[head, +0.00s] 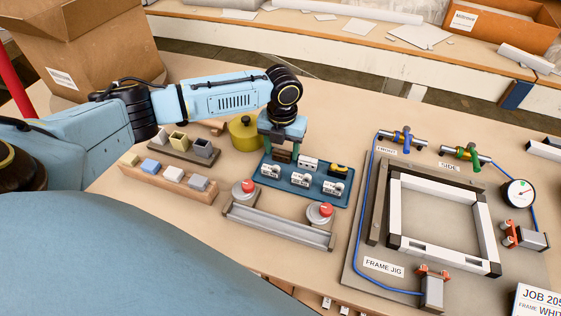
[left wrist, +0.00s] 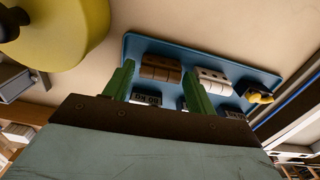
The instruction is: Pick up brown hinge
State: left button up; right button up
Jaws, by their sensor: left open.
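The brown hinge (head: 284,156) lies at the back left of a blue tray (head: 338,200) on the bench. It also shows in the left wrist view (left wrist: 161,68), as a brown ribbed block. My left gripper (head: 281,148) points down over that end of the tray, open. In the left wrist view its green fingers (left wrist: 158,74) stand to either side of the brown hinge, with the hinge in the gap between them. Whether they touch it I cannot tell. In the head view the gripper partly hides the hinge. My right gripper is not in view.
White hinges (head: 308,164) and a yellow-black item (head: 339,170) share the tray. A yellow round container (head: 244,134) stands close left of the gripper. A two-button bar (head: 278,226) lies in front; the frame jig (head: 366,225) is at right.

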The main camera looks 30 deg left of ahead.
pick_arm(q)
jog(key=shift+a+f+b, duration=0.2)
jog(key=shift+f+b, duration=0.15)
jog(key=shift+f, duration=0.4)
jog(key=shift+s+a+f, duration=0.1)
jog(key=shift+a+f, duration=0.1)
jog(key=shift+d, duration=0.1)
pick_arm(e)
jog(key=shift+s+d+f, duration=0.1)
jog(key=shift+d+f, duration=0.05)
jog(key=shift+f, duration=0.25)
pick_arm(q)
jog(key=shift+c, duration=0.2)
jog(key=shift+f+b, duration=0.1)
jog(key=shift+b, duration=0.2)
jog(key=c, duration=0.7)
jog(key=shift+c, duration=0.2)
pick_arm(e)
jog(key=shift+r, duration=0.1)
